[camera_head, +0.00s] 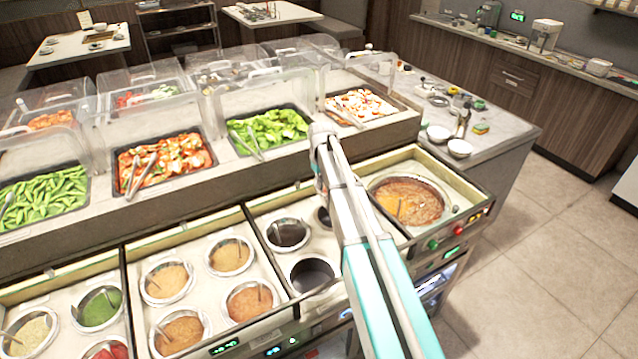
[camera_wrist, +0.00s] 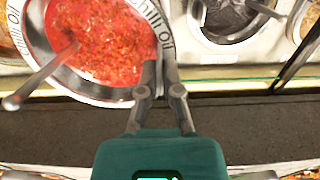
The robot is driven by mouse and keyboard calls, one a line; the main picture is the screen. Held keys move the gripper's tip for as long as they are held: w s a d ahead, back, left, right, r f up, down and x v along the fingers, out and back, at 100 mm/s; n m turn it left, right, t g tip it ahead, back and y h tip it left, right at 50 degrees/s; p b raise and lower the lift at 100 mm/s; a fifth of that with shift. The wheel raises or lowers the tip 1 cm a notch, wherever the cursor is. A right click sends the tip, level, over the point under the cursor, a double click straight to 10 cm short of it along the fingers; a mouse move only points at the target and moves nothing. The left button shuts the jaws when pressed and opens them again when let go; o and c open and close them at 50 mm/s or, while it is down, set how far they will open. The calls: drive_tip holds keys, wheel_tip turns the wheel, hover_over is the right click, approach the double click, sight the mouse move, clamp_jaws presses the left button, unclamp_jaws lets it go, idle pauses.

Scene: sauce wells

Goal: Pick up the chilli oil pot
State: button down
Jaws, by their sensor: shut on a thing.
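The chilli oil pot (camera_wrist: 95,40) fills the upper left of the wrist view. It holds red, flaky sauce, its pale rim carries "Chilli Oil" lettering, and a ladle leans out over its left side. My gripper (camera_wrist: 160,62) is shut on the right side of its rim. In the head view my arm reaches across the counter, and I cannot make out the pot or the fingertips there. I cannot tell from the wrist view how high the pot is held.
An open, dark well (camera_head: 312,275) and a dark sauce pot (camera_head: 287,233) lie left of my arm. Several sauce pots fill the panels further left. A large pot of brown stew (camera_head: 408,202) is on the right. Food trays under clear covers (camera_head: 265,95) stand behind.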

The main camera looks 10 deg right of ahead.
drive_tip(key=shift+r+p, duration=1.1)
drive_tip(key=shift+r, duration=0.5)
drive_tip(key=shift+r, duration=0.15)
drive_tip(key=shift+a+r+h+p, duration=0.3)
drive_tip(key=shift+r+p, duration=0.6)
drive_tip(key=shift+p, duration=0.25)
